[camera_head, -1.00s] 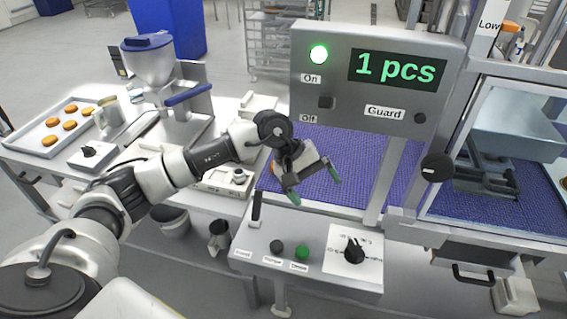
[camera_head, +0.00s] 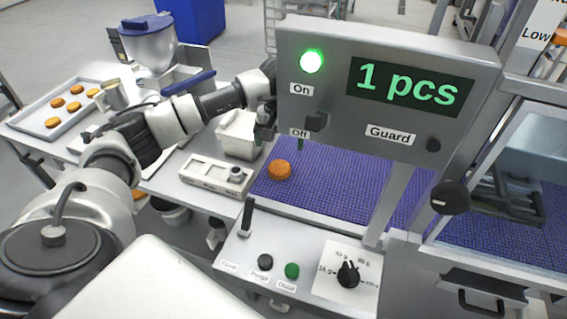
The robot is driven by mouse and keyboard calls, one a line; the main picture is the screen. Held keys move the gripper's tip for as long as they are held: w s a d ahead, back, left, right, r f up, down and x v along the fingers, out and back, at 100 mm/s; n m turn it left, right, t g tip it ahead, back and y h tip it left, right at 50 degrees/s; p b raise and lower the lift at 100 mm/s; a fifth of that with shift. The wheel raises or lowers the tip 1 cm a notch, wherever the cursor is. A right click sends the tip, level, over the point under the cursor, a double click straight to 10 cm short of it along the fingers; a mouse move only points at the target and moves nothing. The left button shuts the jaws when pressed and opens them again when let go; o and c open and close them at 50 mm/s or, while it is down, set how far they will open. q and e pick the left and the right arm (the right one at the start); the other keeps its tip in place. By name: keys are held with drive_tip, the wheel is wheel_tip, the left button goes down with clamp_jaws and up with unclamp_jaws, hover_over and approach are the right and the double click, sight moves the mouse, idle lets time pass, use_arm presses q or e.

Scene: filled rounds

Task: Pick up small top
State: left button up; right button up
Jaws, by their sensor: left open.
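A small orange-brown round (camera_head: 279,169) lies flat on the left end of the purple belt (camera_head: 330,184); I take it as the small top. My left gripper (camera_head: 283,139) is open, just beyond and above the round and apart from it. The grey control panel hides most of this gripper; only the lower parts of its fingers show, one with a green tip. My right gripper is not in view.
The control panel (camera_head: 390,131) with its "1 pcs" display overhangs the belt. A white box (camera_head: 240,146) and a low white fixture (camera_head: 208,183) stand left of the belt. A tray (camera_head: 24,125) at far left holds several similar rounds.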

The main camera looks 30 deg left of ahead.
sight(279, 166)
use_arm(q)
drive_tip(key=f, duration=0.2)
drive_tip(key=shift+s+f+p, duration=0.3)
drive_tip(key=shift+s+f, duration=0.05)
drive_tip(key=shift+d+f, duration=0.1)
drive_tip(key=shift+f, duration=0.2)
drive_tip(key=f, duration=0.1)
drive_tip(key=f+p, duration=0.2)
drive_tip(key=shift+s+d+f, duration=0.2)
drive_tip(key=shift+s+f, duration=0.05)
drive_tip(key=shift+f, duration=0.55)
drive_tip(key=c, duration=0.8)
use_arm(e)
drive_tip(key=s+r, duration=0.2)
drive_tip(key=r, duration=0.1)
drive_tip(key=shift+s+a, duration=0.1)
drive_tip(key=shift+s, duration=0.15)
